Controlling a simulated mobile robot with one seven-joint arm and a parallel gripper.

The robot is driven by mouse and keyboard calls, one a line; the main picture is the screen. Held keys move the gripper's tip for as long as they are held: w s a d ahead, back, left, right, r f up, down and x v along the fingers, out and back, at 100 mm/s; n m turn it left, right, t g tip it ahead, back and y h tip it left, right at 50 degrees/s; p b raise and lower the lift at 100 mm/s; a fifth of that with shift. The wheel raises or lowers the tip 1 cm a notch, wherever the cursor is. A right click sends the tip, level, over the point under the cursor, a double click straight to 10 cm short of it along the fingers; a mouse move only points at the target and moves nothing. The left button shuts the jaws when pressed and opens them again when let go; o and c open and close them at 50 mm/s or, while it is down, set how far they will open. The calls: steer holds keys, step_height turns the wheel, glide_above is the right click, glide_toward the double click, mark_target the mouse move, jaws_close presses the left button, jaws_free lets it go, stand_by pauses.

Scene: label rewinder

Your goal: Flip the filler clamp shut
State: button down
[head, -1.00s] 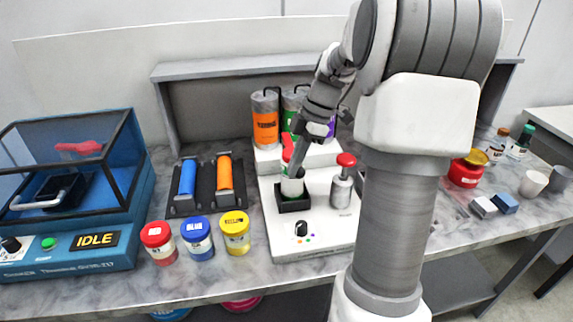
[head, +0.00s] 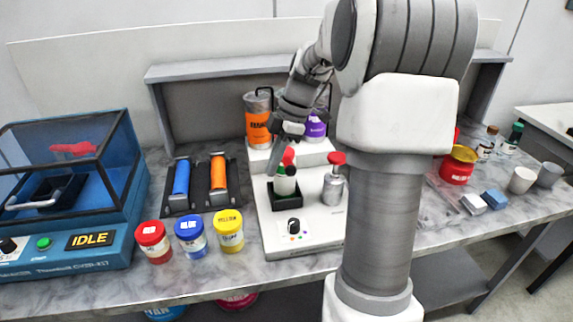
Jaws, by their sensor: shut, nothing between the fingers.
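The filler (head: 268,222) is a white stepped unit right of the middle of the bench. A small red piece (head: 288,157), which looks like the clamp's handle, stands tilted above the bottle. Whether the clamp is fully down cannot be told at this size. My gripper (head: 276,162) is shut and empty, pointing down just left of the red piece. Contact between them cannot be made out. A grey metal cylinder with a red knob (head: 335,180) stands to the right.
Orange (head: 258,125) and purple (head: 315,128) canisters stand behind on the filler's step. Red (head: 153,240), blue (head: 190,238) and yellow (head: 229,232) jars stand in front at left. The blue machine (head: 75,255) reads IDLE. My arm hides the bench right of the filler.

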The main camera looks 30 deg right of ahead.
steer(key=v, duration=0.9)
steer(key=shift+r, duration=0.5)
steer(key=shift+w+a, duration=0.1)
